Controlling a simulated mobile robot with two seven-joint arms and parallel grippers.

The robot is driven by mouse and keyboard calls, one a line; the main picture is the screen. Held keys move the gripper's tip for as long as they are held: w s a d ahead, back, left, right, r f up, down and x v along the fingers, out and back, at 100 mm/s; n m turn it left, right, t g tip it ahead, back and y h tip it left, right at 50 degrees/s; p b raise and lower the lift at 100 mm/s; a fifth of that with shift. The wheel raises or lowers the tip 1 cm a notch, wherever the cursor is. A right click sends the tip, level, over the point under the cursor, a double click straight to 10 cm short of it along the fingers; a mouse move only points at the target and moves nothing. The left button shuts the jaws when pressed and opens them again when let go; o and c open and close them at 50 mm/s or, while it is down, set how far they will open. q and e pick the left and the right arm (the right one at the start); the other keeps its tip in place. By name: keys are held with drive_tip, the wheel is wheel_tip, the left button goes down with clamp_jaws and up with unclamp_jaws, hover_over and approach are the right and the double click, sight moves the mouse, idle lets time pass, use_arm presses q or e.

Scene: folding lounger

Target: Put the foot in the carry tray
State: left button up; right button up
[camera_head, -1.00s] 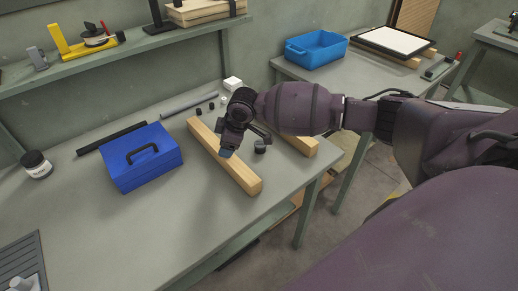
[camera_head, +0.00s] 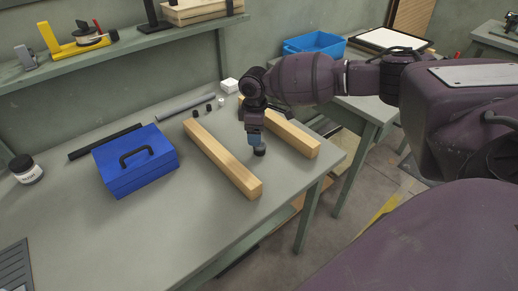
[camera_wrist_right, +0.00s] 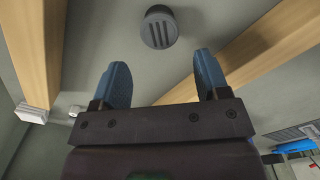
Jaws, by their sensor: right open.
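The foot, a small dark round piece (camera_head: 259,151), stands on the bench between two wooden beams. In the right wrist view the foot (camera_wrist_right: 159,27) shows a grooved round top, just beyond the fingertips. My right gripper (camera_head: 256,139) points down over the foot and hides part of it. In the right wrist view the gripper (camera_wrist_right: 161,62) is open, with nothing between its blue fingers. A blue open tray (camera_head: 318,43), which looks like the carry tray, sits on the other table at the back right, partly behind my right arm. My left gripper is not in view.
Wooden beams lie left (camera_head: 222,159) and right (camera_head: 292,134) of the foot. A blue toolbox (camera_head: 136,172), a grey rod (camera_head: 185,108), several small dark pieces and a white block (camera_head: 229,85) are on the bench. The bench's front left is mostly clear.

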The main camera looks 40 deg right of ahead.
sight(260, 149)
drive_tip(key=shift+s+d+f+b, duration=0.1)
drive_tip(key=shift+f+b, duration=0.15)
drive_tip(key=shift+f, duration=1.1)
drive_tip(key=shift+s+d+f+b, duration=0.1)
drive_tip(key=shift+f+b, duration=0.1)
drive_tip(key=shift+f, duration=1.15)
drive_tip(key=c, duration=1.1)
